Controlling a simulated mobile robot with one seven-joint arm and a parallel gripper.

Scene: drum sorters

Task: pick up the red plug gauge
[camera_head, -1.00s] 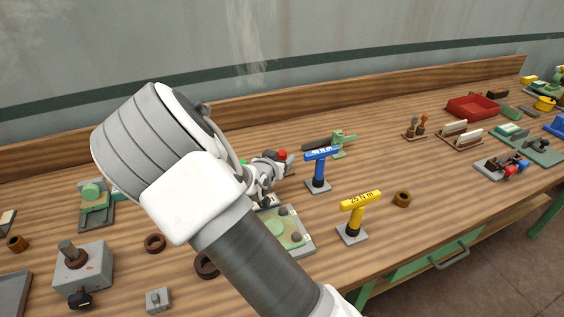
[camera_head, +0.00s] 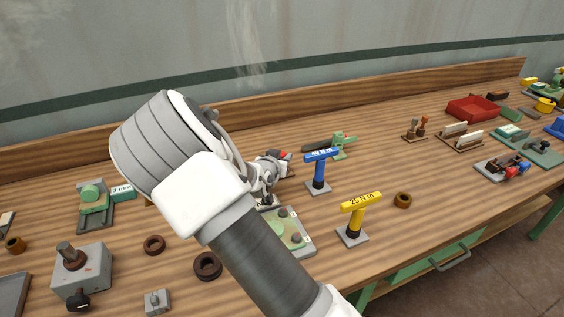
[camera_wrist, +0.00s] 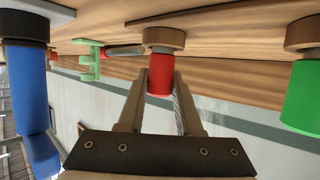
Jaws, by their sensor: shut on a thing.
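The red plug gauge (camera_wrist: 160,75) is upright in line with my gripper in the wrist view, a red cylinder with a brown round collar at its bench end. My gripper (camera_wrist: 161,85) has one finger on each side of the red part and is shut on it. In the head view my gripper (camera_head: 274,166) is largely hidden by my arm, and only a small bit of the red plug gauge (camera_head: 285,155) shows. I cannot tell whether the collar is clear of the bench.
A green cylinder with a brown collar (camera_wrist: 303,92) stands to the right in the wrist view. A blue torque tool (camera_head: 319,170) and a yellow torque tool (camera_head: 355,217) stand close to the right of my gripper. A green-topped plate (camera_head: 290,232) lies in front.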

